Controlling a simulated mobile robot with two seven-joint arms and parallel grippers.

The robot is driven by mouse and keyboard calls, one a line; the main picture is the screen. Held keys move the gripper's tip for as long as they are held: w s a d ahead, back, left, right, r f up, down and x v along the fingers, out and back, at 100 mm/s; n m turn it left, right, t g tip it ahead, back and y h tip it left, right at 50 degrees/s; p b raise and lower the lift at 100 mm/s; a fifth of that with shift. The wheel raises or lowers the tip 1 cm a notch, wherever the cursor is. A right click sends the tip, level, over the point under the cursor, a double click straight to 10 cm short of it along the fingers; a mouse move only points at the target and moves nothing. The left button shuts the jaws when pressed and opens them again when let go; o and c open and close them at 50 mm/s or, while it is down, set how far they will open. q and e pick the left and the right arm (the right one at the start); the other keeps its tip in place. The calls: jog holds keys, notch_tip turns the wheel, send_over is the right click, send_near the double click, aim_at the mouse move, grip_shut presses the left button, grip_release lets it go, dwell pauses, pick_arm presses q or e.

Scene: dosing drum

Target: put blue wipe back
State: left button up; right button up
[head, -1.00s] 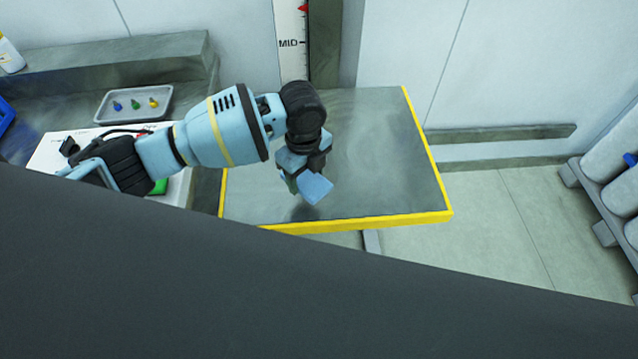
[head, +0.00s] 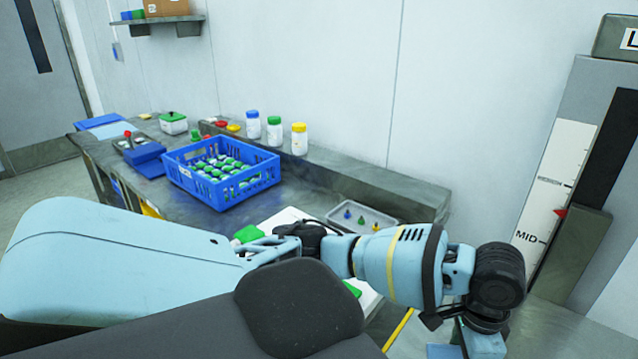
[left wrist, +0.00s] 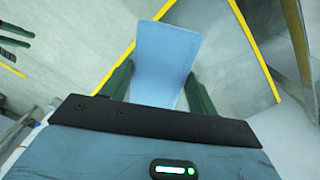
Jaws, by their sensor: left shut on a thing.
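The blue wipe (left wrist: 164,55) is a flat light-blue piece in the left wrist view. My left gripper (left wrist: 162,82) is shut on it, with a dark green finger on each side, and the wipe sticks out beyond the fingers. In the head view my left arm comes in from the left and its wrist bends down at the lower right. The gripper there is cut by the bottom edge, so the wipe cannot be told clearly. My right gripper is not in view.
A steel bench holds a blue crate (head: 225,196) of green-capped vials, a grey tray (head: 389,216) with small coloured pieces, and a flat blue tray (head: 98,122) at the far left. Bottles with blue (head: 253,126), green (head: 274,131) and yellow (head: 299,140) caps stand behind. A yellow-edged platform (left wrist: 215,60) lies below the wipe.

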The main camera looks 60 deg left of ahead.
aim_at(439, 357)
pick_arm(q)
jog(key=n, duration=0.1)
jog(key=s+a+r+n, duration=0.1)
jog(key=n, duration=0.1)
jog(key=r+n, duration=0.1)
jog(key=n, duration=0.1)
jog(key=shift+s+a+r, duration=0.2)
jog(key=shift+s+a, duration=0.15)
jog(key=shift+a, duration=0.05)
jog(key=n, duration=0.1)
jog(key=s+a+r+n, duration=0.1)
jog(key=n, duration=0.1)
jog(key=shift+r, duration=0.1)
jog(key=shift+a, duration=0.1)
